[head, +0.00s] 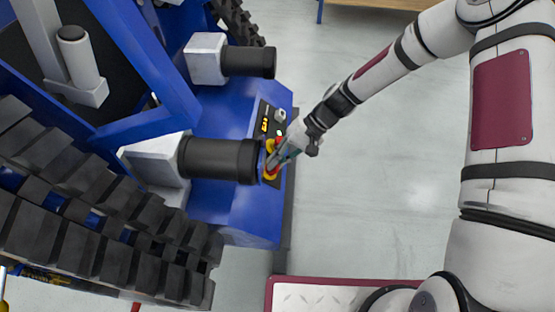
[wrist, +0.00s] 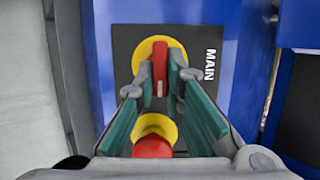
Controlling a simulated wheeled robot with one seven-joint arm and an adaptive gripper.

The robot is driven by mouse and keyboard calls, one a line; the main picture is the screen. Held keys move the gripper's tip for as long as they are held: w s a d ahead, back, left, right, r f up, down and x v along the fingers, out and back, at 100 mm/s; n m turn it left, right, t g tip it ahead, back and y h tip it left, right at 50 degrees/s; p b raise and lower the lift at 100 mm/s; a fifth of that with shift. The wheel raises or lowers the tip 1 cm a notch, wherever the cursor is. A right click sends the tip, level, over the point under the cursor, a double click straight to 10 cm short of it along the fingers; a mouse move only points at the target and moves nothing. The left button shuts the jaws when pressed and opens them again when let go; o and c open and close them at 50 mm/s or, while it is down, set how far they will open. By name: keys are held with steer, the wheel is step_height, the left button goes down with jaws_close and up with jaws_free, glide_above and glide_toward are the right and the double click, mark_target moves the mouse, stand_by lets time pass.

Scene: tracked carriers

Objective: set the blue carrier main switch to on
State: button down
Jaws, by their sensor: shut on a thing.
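The blue carrier (head: 235,215) stands at the left in the head view, with a dark control panel on its end. The main switch (wrist: 159,58) is a red handle on a yellow disc, beside the word MAIN in the wrist view. The handle stands upright in that picture. My gripper (wrist: 161,88) has its green-padded fingers on either side of the handle and is shut on it. In the head view my gripper (head: 281,156) is at the panel and hides most of the switch.
A red push button (wrist: 152,146) on a yellow disc sits between my fingers, nearer the palm in the wrist view. A black cylinder (head: 215,160) juts out close to my gripper. Black tracks (head: 100,200) run along the carrier.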

stand_by(0.3)
steer(key=c, duration=1.7)
jaws_free()
steer(key=shift+d+r, duration=0.1)
steer(key=v, duration=1.1)
steer(key=shift+w+d+r, duration=0.15)
steer(key=shift+d+r, duration=0.1)
